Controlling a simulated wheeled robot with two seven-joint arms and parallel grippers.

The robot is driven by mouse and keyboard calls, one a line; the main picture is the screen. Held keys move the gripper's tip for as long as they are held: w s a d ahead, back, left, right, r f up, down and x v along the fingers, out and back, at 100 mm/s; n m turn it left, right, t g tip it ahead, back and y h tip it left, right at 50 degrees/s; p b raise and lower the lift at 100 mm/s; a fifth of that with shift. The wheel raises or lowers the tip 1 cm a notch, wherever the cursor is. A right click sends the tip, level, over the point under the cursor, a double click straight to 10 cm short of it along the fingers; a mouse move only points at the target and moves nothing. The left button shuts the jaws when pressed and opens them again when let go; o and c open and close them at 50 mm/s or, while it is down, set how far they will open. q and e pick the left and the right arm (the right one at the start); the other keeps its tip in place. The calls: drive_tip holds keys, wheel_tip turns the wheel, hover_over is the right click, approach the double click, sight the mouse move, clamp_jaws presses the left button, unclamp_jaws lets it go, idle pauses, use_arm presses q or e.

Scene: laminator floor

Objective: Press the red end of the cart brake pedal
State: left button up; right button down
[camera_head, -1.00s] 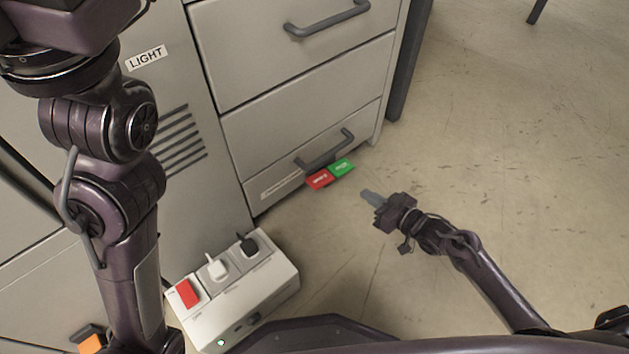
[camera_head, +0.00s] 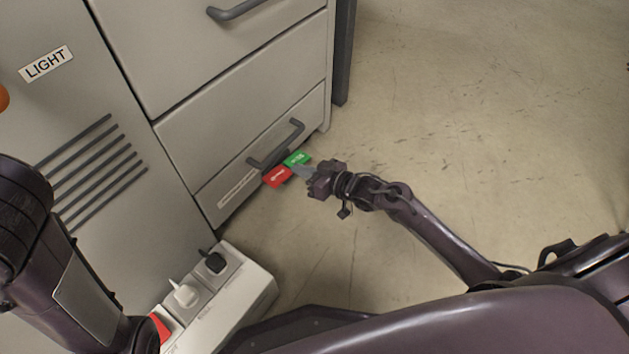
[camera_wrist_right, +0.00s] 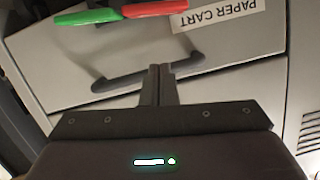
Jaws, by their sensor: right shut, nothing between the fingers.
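The cart brake pedal is low at the foot of the grey paper cart (camera_head: 240,128), below its bottom drawer handle. Its red end (camera_head: 277,177) is on the left and its green end (camera_head: 297,158) on the right. My right gripper (camera_head: 299,172) is shut and empty, with its fingertips close beside the pedal; I cannot tell whether they touch it. In the right wrist view the red end (camera_wrist_right: 155,8) and green end (camera_wrist_right: 88,17) show at the top, beyond the shut fingers (camera_wrist_right: 160,70). My left gripper is not in view.
A white switch box (camera_head: 243,296) with red, white and black switches stands at the lower left. A panel labelled LIGHT (camera_head: 46,64) is at the left. The drawer handle (camera_head: 276,146) juts out just above the pedal. The floor to the right is clear.

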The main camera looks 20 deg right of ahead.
sight(287, 168)
drive_tip(key=a+f+b, duration=0.1)
drive_tip(key=w+f+b, duration=0.1)
drive_tip(key=f+b, duration=0.1)
drive_tip(key=w+a+f+b, duration=0.1)
drive_tip(key=shift+w+a+f, duration=0.1)
drive_tip(key=shift+a+f, duration=0.2)
drive_tip(key=shift+f, duration=0.1)
